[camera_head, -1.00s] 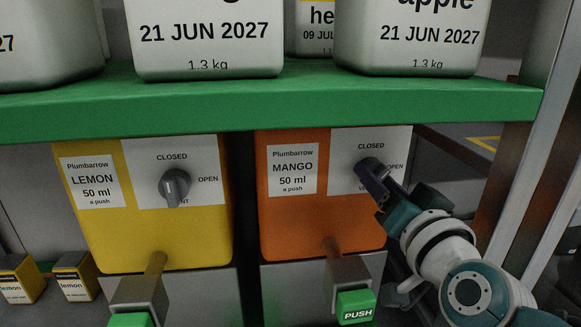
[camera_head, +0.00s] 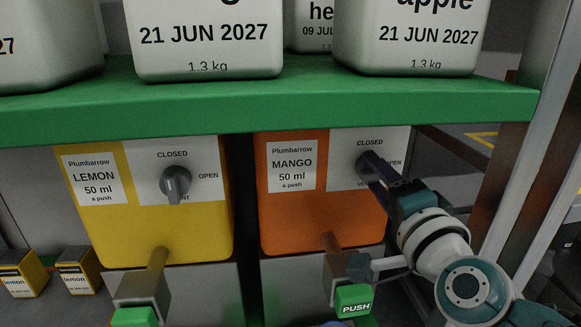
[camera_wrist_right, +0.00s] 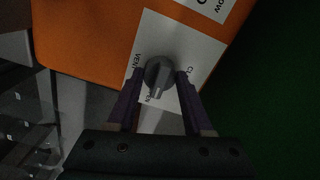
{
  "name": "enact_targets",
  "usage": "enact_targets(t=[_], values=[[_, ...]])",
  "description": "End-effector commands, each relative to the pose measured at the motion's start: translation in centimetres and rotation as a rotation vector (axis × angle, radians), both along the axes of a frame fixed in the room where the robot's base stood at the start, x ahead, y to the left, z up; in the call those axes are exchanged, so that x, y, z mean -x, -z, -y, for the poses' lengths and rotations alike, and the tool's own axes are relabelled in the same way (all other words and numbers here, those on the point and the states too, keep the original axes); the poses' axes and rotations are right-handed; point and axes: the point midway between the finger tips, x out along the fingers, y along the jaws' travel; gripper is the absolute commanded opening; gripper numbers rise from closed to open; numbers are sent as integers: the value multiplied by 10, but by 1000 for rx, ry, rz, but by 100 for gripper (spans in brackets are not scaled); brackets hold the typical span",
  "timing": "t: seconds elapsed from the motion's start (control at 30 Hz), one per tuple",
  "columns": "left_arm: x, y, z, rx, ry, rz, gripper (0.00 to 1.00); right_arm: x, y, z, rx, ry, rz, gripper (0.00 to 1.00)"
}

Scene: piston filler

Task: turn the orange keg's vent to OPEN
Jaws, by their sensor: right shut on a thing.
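The orange keg (camera_head: 285,220) hangs under the green shelf with a MANGO label. Its vent plate (camera_head: 346,148) carries the words CLOSED, OPEN and VENT. My right gripper (camera_head: 372,168) reaches the vent knob from the lower right and mostly hides it in the head view. In the wrist view the grey vent knob (camera_wrist_right: 159,74) sits between the two fingertips of my right gripper (camera_wrist_right: 160,78), which is shut on it. The knob's ridge points down the picture, over the partly covered OPEN print. My left gripper is not in view.
A yellow LEMON keg (camera_head: 165,235) with its own vent knob (camera_head: 175,182) hangs to the left. The green shelf (camera_head: 300,105) with white tubs lies just above. A green PUSH block (camera_head: 354,300) is below the orange keg, close to my right wrist. A metal post (camera_head: 510,190) stands right.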

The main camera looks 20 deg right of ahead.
Motion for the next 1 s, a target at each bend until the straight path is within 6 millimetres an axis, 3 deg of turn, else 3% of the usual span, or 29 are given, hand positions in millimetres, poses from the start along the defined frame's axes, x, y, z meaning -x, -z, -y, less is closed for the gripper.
enact_targets(t=[0.7, 0.73, 1.0], values=[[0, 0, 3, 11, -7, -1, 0, 0, 0, 0, -73, 0, 18, 0], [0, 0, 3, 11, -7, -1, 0, 0, 0, 0, -73, 0, 18, 53], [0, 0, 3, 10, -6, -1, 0, 0, 0, 0, -71, 0, 17, 81]])
